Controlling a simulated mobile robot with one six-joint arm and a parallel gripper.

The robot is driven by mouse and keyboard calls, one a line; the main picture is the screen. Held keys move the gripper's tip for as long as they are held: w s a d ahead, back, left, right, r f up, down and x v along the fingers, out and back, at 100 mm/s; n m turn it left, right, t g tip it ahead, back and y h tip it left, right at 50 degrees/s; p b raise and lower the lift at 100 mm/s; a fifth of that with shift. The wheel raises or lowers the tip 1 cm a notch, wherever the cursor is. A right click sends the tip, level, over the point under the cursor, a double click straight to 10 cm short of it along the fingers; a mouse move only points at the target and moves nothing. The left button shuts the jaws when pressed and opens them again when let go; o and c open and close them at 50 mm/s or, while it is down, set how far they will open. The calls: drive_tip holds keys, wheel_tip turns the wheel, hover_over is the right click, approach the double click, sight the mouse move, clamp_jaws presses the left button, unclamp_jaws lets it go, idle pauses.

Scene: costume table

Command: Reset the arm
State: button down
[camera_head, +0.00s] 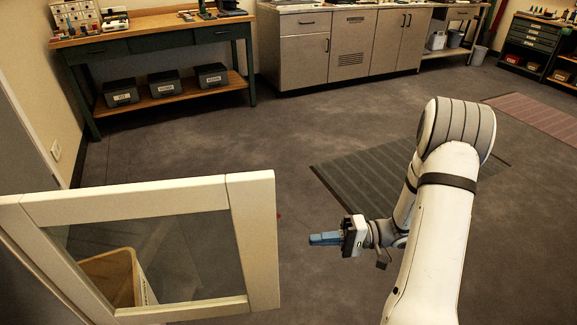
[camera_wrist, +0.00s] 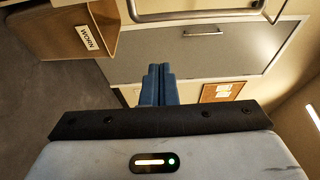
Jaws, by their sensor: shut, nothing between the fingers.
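My arm (camera_head: 440,220) is white and bent, standing at the right of the head view. My gripper (camera_head: 312,239) has blue fingers and points left, a short way right of the glass-paned door. In the wrist view the blue fingers (camera_wrist: 158,72) are pressed together with nothing between them. The gripper hangs in free air and touches nothing that I can see.
A cream-framed glass door (camera_head: 252,240) stands open at the lower left. A wooden bin (camera_head: 108,262) shows through its pane; a labelled wooden box (camera_wrist: 60,35) shows in the wrist view. A workbench (camera_head: 150,28) and grey cabinets (camera_head: 305,50) line the back. The floor between is clear, with a dark mat (camera_head: 350,178).

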drive_tip(key=shift+r, duration=0.1)
drive_tip(key=s+a+r+n+g+h+p, duration=0.2)
drive_tip(key=s+a+r+g+h+p, duration=0.15)
drive_tip(key=s+r+h+p, duration=0.7)
drive_tip(key=s+d+r+m+t+h+p, duration=0.1)
drive_tip(key=d+r+t+h, duration=0.2)
drive_tip(key=r, duration=0.5)
drive_tip(key=s+d+r+m+t+h+p, duration=0.1)
drive_tip(key=d+r+t+h+p, duration=0.1)
drive_tip(key=r, duration=0.6)
drive_tip(key=shift+s+d+r+t+h, duration=0.35)
drive_tip(key=shift+t+h, duration=0.2)
drive_tip(key=shift+h, duration=0.7)
